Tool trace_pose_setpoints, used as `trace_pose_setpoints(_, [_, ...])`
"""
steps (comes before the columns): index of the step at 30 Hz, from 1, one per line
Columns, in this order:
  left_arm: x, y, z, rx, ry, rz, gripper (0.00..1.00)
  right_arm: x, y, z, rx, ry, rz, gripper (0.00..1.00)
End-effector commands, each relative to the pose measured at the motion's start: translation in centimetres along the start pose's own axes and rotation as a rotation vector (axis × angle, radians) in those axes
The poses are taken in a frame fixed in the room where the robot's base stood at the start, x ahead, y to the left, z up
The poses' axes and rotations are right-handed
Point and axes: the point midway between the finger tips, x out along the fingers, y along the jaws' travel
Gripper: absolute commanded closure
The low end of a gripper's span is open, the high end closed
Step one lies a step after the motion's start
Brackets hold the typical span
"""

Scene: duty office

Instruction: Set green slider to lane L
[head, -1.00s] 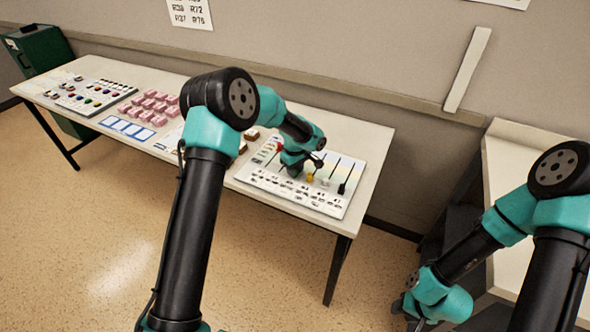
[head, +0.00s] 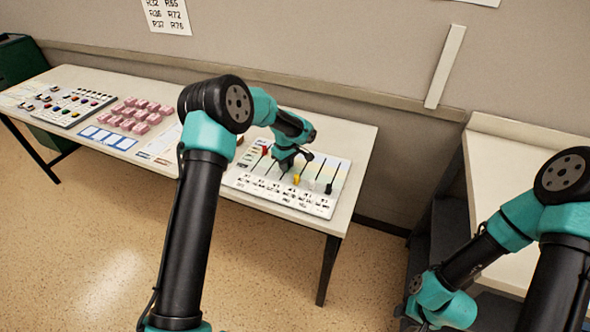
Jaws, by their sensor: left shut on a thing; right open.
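The slider board (head: 238,180) is a white panel on the long table with several dark slots and a row of labels along its front edge. A red knob (head: 265,150) sits near the back of its slot, a yellow knob (head: 296,180) nearer the front, and a black knob (head: 328,188) further right. My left gripper (head: 284,168) is down on the board between red and yellow, shut on a slider knob that it hides. No green knob shows elsewhere. Lane letters are too small to read. My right gripper (head: 405,312) is open and empty, low at the right, partly hidden.
The long table (head: 345,140) also holds pink blocks (head: 135,113), blue-framed cards (head: 108,137) and a panel of coloured knobs (head: 75,108) at the left. A green cabinet (head: 18,60) stands behind its left end. Another table (head: 490,180) is at the right.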

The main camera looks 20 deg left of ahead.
Motion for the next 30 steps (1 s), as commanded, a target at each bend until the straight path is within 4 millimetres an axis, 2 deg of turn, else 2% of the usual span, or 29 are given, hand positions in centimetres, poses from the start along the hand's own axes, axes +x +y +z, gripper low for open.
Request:
trace_pose_setpoints(3, [0.02,-0.16,-0.92,-0.014,0.000,0.001,1.00,0.01,-0.02,-0.01,-0.001,0.000,0.000,0.57])
trace_pose_setpoints(11, [0.01,-0.14,-0.85,-0.013,-0.001,0.000,1.00,0.01,-0.04,-0.01,-0.001,0.000,0.000,0.57])
trace_pose_setpoints(12, [0.01,-0.14,-0.84,-0.013,-0.001,0.000,0.75,0.01,-0.03,-0.01,-0.001,0.000,0.000,0.57])
trace_pose_setpoints(19, [0.00,-0.14,-0.84,-0.013,-0.001,0.000,0.53,0.01,-0.03,-0.01,-0.001,0.000,0.000,0.57])
trace_pose_setpoints(30, [-0.53,-0.12,-0.85,-0.013,0.000,0.001,0.53,0.01,-0.03,-0.01,-0.001,0.000,0.000,0.57])
